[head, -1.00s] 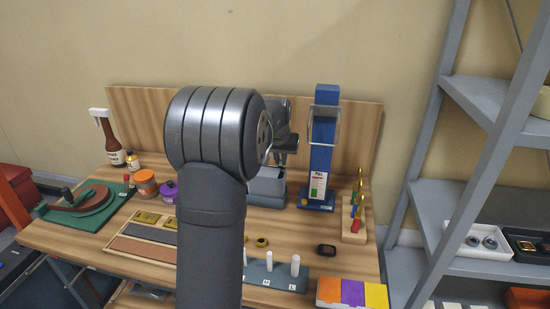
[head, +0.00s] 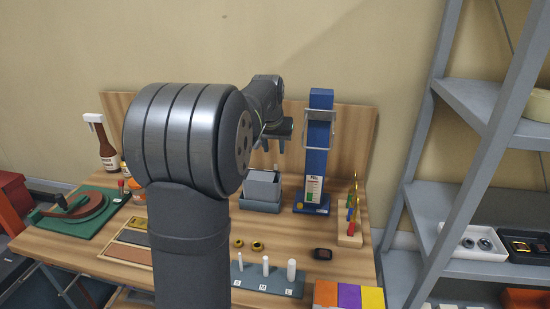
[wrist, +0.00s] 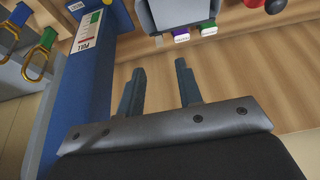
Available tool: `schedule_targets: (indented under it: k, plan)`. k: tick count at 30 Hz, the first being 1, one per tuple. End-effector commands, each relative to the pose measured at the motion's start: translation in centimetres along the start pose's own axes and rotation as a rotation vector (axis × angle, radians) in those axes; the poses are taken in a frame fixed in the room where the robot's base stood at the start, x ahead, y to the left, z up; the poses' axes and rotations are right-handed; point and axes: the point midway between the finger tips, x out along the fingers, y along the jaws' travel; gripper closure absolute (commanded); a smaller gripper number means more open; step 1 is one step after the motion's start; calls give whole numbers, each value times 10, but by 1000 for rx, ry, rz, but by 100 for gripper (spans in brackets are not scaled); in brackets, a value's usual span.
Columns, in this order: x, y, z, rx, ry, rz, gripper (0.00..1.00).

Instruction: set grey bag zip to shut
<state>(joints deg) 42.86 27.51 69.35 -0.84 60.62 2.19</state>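I cannot pick out a grey bag or a zip for certain. A grey box-like thing (head: 263,184) stands in a grey-blue tray (head: 259,206) at the back of the bench, left of the blue post. A grey body (wrist: 184,10), maybe the same thing, is cut off by the top edge of the wrist view. My gripper (head: 279,142) is in the air above the grey box and left of the blue post. In the wrist view, my gripper (wrist: 158,70) has its two fingers apart with nothing between them.
A tall blue post (head: 318,160) with a clear frame stands close on the right. A rack of coloured tags (head: 350,226) is further right. A wooden panel (head: 350,130) backs the bench.

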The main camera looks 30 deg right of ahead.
Motion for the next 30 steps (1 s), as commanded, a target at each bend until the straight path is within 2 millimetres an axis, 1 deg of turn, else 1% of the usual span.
schedule_targets:
  k: [1,6,9,12,17,25,28,30]
  plan:
    - [-14,0,-1,0,5,0,67]
    - [-53,0,-1,0,4,0,67]
    - [-70,0,-1,0,3,0,67]
    - [-82,0,0,0,1,0,67]
    - [-90,0,0,0,0,0,67]
    - [-91,0,0,0,0,0,67]
    - [-88,0,0,-1,6,-1,67]
    - [-80,-1,-1,-2,25,-3,67]
